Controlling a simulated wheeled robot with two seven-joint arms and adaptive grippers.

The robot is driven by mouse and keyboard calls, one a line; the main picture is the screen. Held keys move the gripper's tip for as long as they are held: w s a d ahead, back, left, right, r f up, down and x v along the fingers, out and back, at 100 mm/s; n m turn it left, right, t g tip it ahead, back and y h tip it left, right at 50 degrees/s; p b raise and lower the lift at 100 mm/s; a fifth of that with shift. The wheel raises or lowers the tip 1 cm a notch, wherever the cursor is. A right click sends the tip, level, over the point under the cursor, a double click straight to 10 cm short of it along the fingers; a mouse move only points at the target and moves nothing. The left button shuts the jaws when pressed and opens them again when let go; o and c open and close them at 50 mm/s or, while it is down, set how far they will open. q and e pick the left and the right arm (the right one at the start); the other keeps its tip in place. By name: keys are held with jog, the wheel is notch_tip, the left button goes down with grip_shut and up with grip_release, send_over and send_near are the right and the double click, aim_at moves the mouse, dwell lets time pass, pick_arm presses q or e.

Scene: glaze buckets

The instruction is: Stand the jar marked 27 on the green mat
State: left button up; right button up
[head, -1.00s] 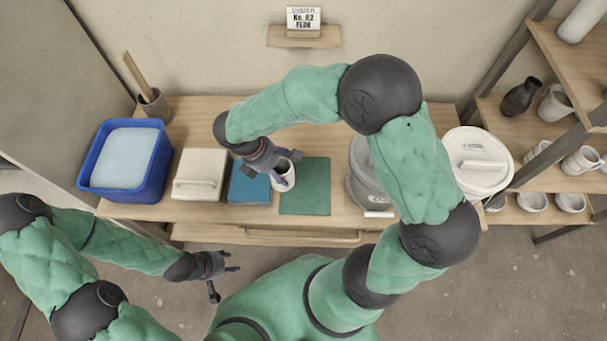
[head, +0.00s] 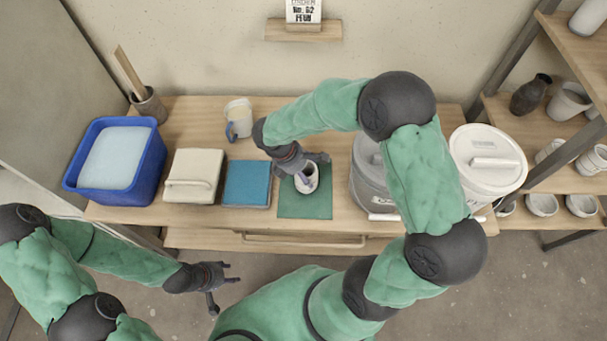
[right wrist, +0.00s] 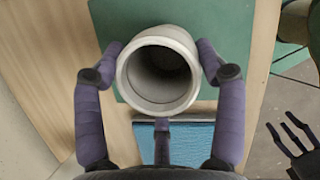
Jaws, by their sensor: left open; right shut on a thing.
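A pale grey jar (head: 308,181) is over the green mat (head: 304,208), upright or nearly so, with its open mouth showing. Its marking is not legible here. My right gripper (head: 299,172) is shut on the jar. In the right wrist view its purple fingers sit on both sides of the jar (right wrist: 158,78), with the green mat (right wrist: 225,35) behind. I cannot tell whether the jar's base touches the mat. My left gripper (head: 226,274) is open and empty, in front of the bench at the lower left.
A mug with a blue handle (head: 238,116) stands at the back. A blue tile stack (head: 247,183), a cream lidded box (head: 194,177) and a blue tub (head: 117,158) lie left of the mat. A grey bucket (head: 370,183) and a white lidded bucket (head: 489,160) stand right.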

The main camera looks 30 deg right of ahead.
jog(key=shift+f, duration=0.1)
jog(key=shift+f, duration=0.1)
jog(key=o, duration=1.4)
jog(key=shift+p+v, duration=2.85)
jog(key=shift+v, duration=3.2)
jog(key=shift+w+a, duration=0.1)
